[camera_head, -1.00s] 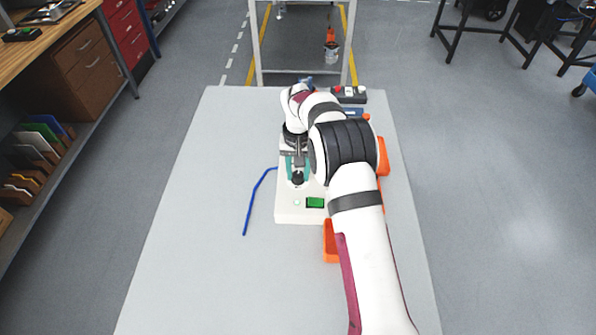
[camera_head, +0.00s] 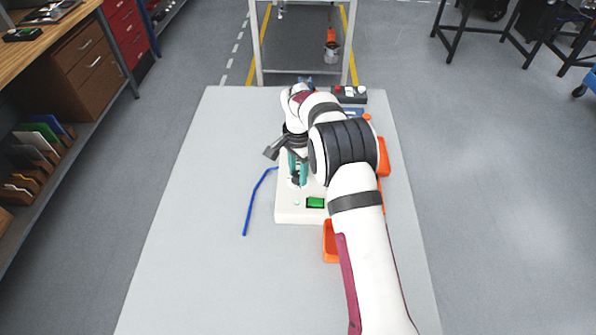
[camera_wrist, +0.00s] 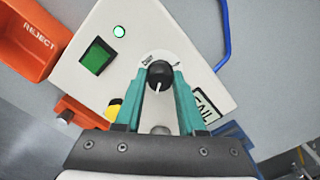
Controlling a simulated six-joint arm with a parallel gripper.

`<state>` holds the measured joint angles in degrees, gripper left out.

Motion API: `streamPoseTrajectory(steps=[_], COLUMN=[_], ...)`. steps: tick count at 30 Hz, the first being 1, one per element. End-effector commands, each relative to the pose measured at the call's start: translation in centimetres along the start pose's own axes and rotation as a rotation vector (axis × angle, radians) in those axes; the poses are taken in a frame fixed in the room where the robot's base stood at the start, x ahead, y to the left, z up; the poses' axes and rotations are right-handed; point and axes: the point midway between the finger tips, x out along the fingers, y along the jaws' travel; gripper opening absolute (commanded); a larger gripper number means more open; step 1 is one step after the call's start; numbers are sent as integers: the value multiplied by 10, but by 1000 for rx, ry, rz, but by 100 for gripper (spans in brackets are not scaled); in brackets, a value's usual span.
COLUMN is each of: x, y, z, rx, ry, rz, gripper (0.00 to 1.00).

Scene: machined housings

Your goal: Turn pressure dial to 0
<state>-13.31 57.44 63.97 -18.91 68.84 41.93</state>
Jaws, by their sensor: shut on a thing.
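The black pressure dial (camera_wrist: 159,74) sits on the white panel (camera_wrist: 85,45) and has a white pointer line, which points down in the wrist view. The scale marks around it are too small to read surely. My gripper (camera_wrist: 160,80) has its two teal fingers on either side of the dial, shut on it. In the head view my gripper (camera_head: 298,180) is over the panel (camera_head: 287,212), and it hides most of the dial.
The panel has a green screen (camera_wrist: 97,57) and a small lit lamp (camera_wrist: 119,31). An orange reject bin (camera_wrist: 30,38) stands beside it. A blue cable (camera_head: 251,207) lies to the left. The table's left side (camera_head: 195,240) is clear.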

Motion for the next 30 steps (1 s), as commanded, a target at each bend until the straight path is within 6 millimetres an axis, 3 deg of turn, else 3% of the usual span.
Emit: streamPoseTrajectory(steps=[23, 24, 28, 30], x=[0, 0, 0, 0], y=[0, 0, 0, 0], z=[0, 0, 0, 0], rx=[85, 85, 84, 84], ry=[1, 1, 1, 1], rz=[-1, -1, -1, -1], gripper=[0, 46, 69, 69])
